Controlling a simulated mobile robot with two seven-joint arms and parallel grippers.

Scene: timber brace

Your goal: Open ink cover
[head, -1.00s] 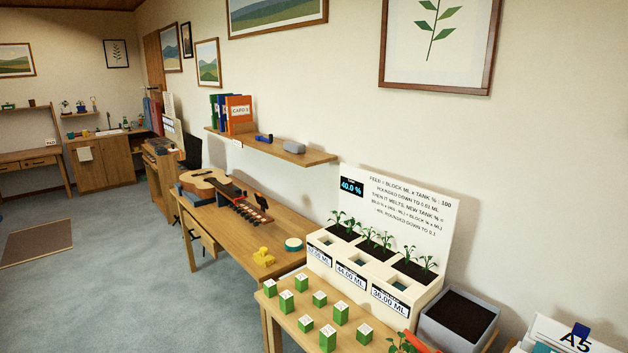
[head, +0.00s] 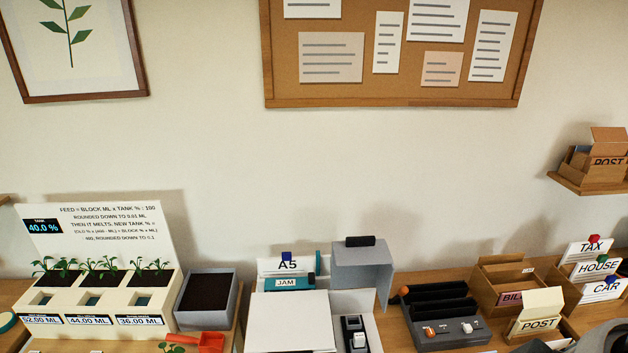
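A pale printer (head: 290,322) stands on the desk at the bottom centre, cut off by the lower edge. Behind it are an A5 card (head: 288,265) and a teal JAM label (head: 290,283). At its right, a grey cover panel (head: 362,268) with a black handle (head: 360,241) stands raised. Below the panel, a bay shows a black and white cartridge-like part (head: 355,335). I take the panel for the ink cover, though no label on it says so.
Left are a planter box (head: 120,305), a dark soil bin (head: 207,292) and a red scoop (head: 208,341). Right are a dark device with rollers (head: 445,318), a POST box (head: 538,312) and TAX, HOUSE and CAR files (head: 595,268). The desk is crowded.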

